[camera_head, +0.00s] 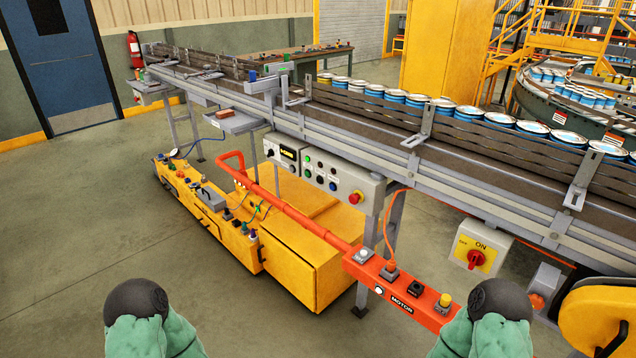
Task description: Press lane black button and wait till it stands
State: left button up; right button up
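The conveyor lane (440,165) runs from upper left to lower right and carries a row of blue-and-white cans (470,112). A grey control box (345,180) on its side has small green, dark and blue buttons and a red emergency knob (355,197). A smaller box beside it has a black knob (269,152) and a lit display (287,153). Which black control is the lane button, I cannot tell. My green-sleeved arm parts show at the bottom corners; neither gripper is visible.
A yellow cart (285,260) stands under the conveyor. A yellow switch box (478,250) marked ON with a red knob hangs at right, near a yellow machine part (598,315). A blue door (62,65) is at back left. The floor at front left is clear.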

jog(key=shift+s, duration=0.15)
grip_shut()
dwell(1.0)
